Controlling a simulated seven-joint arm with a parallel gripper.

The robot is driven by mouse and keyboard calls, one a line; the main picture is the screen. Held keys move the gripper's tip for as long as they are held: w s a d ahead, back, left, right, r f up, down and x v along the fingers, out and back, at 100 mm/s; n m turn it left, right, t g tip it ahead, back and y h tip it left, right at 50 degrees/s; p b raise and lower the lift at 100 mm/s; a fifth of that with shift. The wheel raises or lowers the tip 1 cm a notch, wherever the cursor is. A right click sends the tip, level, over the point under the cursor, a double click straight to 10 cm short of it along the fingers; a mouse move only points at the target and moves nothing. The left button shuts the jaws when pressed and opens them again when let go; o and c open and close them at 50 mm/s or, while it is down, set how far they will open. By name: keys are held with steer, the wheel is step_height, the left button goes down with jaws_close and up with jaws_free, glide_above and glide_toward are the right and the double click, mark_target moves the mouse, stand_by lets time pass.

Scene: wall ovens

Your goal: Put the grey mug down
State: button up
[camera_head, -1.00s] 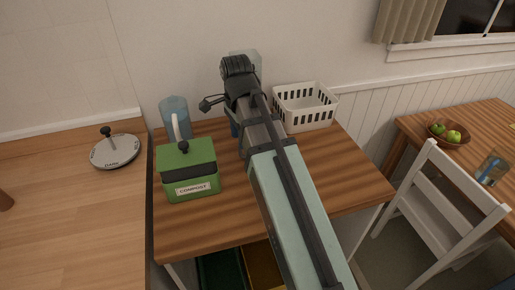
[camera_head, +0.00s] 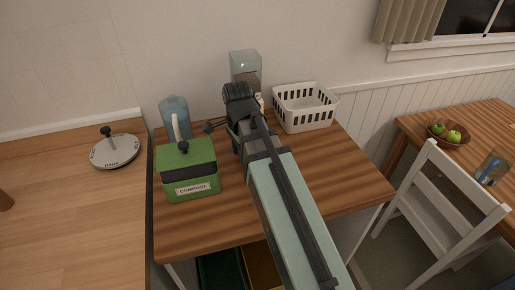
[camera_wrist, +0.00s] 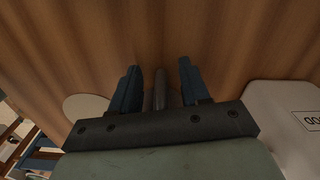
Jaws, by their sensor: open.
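My gripper (camera_wrist: 158,68) is open in the wrist view, with a dark blue finger on each side and the brown wooden table beyond them. A narrow dark grey upright shape (camera_wrist: 160,90) shows between the fingers; I cannot tell if it is part of the grey mug. No mug can be clearly made out in either view. In the head view my arm reaches over the small wooden table (camera_head: 315,185), and its wrist hides most of the gripper and the tabletop beneath it.
A green compost box (camera_head: 188,158) and a blue pitcher (camera_head: 173,112) stand left of my arm. A clear-topped dispenser (camera_head: 246,64) is behind it, and a white basket (camera_head: 305,110) is at the back right. The table's right front is clear.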

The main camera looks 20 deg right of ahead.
jaws_close()
stand_by(0.3)
stand_by(0.3)
